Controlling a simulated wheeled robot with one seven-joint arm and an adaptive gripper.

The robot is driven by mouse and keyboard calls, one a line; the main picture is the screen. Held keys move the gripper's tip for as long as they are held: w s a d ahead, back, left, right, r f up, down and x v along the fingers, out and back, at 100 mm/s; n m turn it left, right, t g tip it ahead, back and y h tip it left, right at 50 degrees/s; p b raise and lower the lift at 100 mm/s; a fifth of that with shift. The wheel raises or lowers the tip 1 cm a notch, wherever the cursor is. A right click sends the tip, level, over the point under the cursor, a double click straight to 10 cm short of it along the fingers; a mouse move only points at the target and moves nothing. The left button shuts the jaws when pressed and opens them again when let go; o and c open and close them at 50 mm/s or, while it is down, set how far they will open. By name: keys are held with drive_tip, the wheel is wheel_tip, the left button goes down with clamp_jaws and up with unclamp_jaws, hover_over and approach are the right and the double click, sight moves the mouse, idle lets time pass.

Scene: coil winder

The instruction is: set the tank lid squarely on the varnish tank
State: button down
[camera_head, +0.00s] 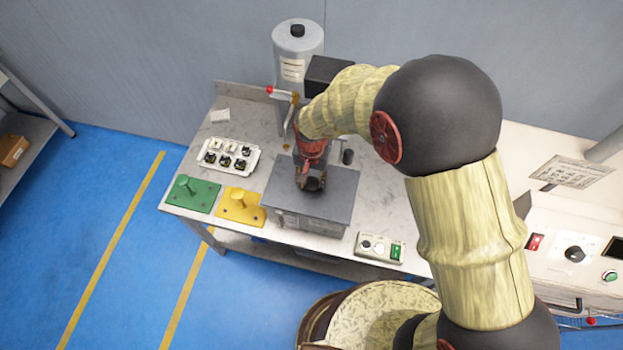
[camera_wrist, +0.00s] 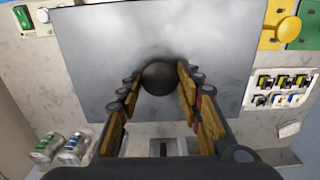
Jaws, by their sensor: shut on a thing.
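The tank lid (camera_head: 338,192) is a flat grey plate with a round dark knob. It lies level over the varnish tank (camera_head: 306,224), a grey box on the bench whose front wall shows below the lid's edge. Lid and tank edges look roughly parallel; I cannot tell whether the lid rests on the rim or hangs just above it. My gripper (camera_head: 312,180) is above the lid, shut on its knob. In the wrist view the fingers (camera_wrist: 159,78) flank the knob, and the lid (camera_wrist: 110,45) fills the upper middle. The lid hides the tank's opening.
To the left are a yellow plate with a knob (camera_head: 240,214), a green one (camera_head: 205,198) and a white tray (camera_head: 254,161) of small parts. A control box (camera_head: 379,259) is at the right front. A grey cylinder (camera_head: 298,75) stands behind. Two small jars (camera_wrist: 62,148) show in the wrist view.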

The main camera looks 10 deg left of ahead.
drive_tip(key=c, duration=1.2)
unclamp_jaws()
drive_tip(key=shift+o, duration=0.3)
drive_tip(key=shift+f, duration=0.1)
wheel_tip(320, 180, up, 12)
